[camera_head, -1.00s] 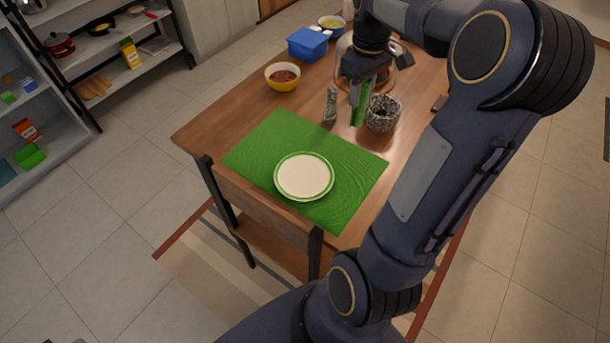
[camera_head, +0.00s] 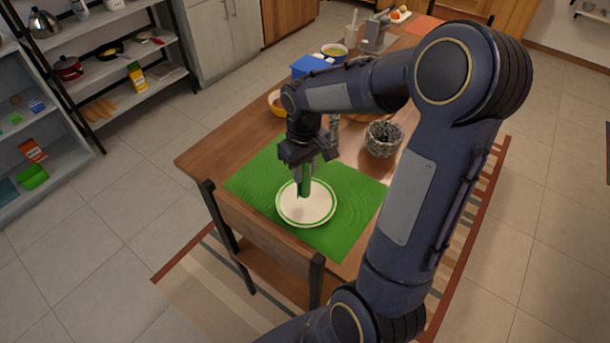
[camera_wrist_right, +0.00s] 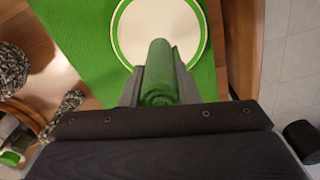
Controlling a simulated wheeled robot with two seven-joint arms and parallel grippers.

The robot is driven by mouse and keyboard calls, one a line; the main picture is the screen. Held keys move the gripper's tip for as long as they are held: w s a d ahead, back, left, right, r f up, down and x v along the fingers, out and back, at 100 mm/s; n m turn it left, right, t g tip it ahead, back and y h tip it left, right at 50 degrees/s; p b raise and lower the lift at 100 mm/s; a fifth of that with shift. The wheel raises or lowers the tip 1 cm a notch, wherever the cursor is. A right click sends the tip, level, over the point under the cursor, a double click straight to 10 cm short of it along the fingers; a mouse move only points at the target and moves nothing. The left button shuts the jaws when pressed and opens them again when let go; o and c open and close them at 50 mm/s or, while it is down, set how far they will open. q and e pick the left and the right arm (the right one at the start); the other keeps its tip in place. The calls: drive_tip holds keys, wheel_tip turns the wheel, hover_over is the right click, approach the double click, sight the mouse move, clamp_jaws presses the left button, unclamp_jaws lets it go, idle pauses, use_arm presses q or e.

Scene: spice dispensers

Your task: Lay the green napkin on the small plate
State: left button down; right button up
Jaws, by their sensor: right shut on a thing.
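The green napkin (camera_head: 305,182) is rolled up and hangs upright from my right gripper (camera_head: 306,168), which is shut on it. In the right wrist view, the rolled napkin (camera_wrist_right: 160,75) sits between the fingers of my right gripper (camera_wrist_right: 158,88). The small plate (camera_head: 318,212) is white with a green rim and lies on a green placemat (camera_head: 250,183). The napkin is over the plate's upper left part; I cannot tell whether its lower end touches the plate. The plate (camera_wrist_right: 140,35) also shows in the right wrist view, beyond the napkin. My left gripper is not in view.
A speckled dark bowl (camera_head: 382,140) stands on the wooden table (camera_head: 215,150) behind the placemat. A yellow bowl (camera_head: 275,103) and a blue container (camera_head: 308,66) are further back, partly hidden by my arm. The placemat around the plate is bare.

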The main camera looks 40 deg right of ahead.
sight(305, 177)
wheel_tip(305, 177, down, 3)
drive_tip(key=shift+d+r, duration=0.1)
drive_tip(key=shift+f, duration=0.2)
drive_tip(key=o, duration=1)
drive_tip(key=shift+r, duration=0.1)
drive_tip(key=shift+c, duration=0.2)
